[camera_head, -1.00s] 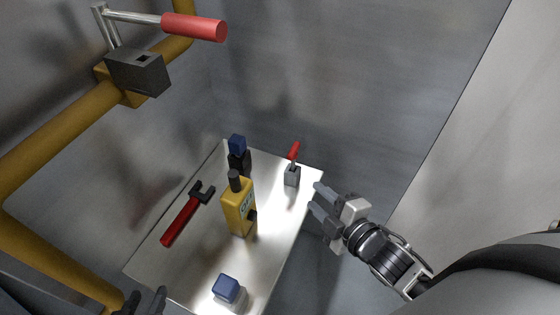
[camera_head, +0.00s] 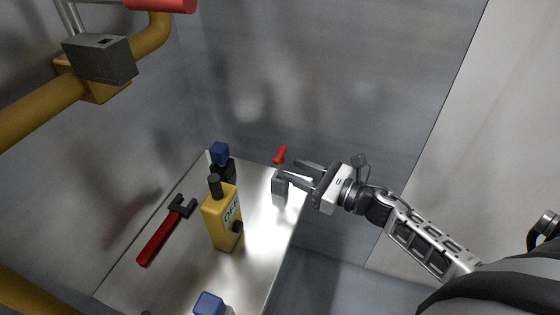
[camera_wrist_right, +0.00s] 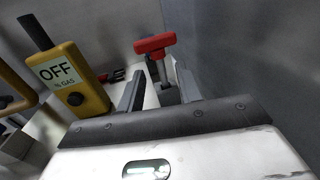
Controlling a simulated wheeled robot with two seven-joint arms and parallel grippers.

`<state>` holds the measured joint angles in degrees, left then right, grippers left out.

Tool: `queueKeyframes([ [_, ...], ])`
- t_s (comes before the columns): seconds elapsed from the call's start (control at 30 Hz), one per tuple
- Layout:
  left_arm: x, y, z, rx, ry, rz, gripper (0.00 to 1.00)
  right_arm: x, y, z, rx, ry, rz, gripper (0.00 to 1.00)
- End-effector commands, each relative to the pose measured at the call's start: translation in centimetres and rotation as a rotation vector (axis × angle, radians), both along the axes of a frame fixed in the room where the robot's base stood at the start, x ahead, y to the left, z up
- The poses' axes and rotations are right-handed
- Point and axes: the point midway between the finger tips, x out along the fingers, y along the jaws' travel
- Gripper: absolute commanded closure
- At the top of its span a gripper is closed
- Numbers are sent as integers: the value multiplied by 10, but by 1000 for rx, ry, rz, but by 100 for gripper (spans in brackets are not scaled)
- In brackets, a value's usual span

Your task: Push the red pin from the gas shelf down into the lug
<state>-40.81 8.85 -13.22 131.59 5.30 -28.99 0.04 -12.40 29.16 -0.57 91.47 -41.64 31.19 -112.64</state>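The red pin (camera_head: 280,155) stands upright in a small grey holder (camera_head: 279,190) at the right back edge of the gas shelf (camera_head: 180,275). In the right wrist view its red T-shaped head (camera_wrist_right: 155,43) shows above the fingers. My right gripper (camera_head: 290,169) is open at the holder. In the wrist view its fingers (camera_wrist_right: 158,72) are on either side of the pin's stem, with a gap visible. The grey slotted block on the yellow pipe (camera_head: 98,60), apparently the lug, is at upper left. Of my left gripper only a dark tip shows at the bottom edge.
A yellow gas detector marked OFF (camera_head: 222,218) stands mid-shelf. A red-handled wrench (camera_head: 160,237) lies left of it. A blue-topped black item (camera_head: 220,160) stands behind, and a blue cube (camera_head: 210,304) is in front. A red lever (camera_head: 160,5) is above the pipe.

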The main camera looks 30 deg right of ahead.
Motion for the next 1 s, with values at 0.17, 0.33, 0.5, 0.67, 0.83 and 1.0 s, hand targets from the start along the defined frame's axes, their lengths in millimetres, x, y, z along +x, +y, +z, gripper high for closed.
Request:
queueKeyframes([
  [0.17, 0, 2, 1, 3, -1, 5, 64, 15, 9, 0, 2, 1, -1, 65],
  [0.33, 0, 3, 3, 3, -5, 6, 64, 28, 16, 2, 3, -1, -1, 65],
  [0.5, 0, 3, 8, 0, -16, 11, 64, 51, 30, 1, 4, 0, -1, 65],
  [0.67, -2, 2, 9, -5, -14, 15, 64, 61, 35, 1, 3, 2, -2, 65],
  [0.83, -2, 2, 9, -5, -13, 15, 64, 61, 36, 0, 2, 2, -1, 65],
  [1.0, -2, 2, 8, -5, -12, 15, 64, 61, 36, 0, 3, 2, -1, 100],
])
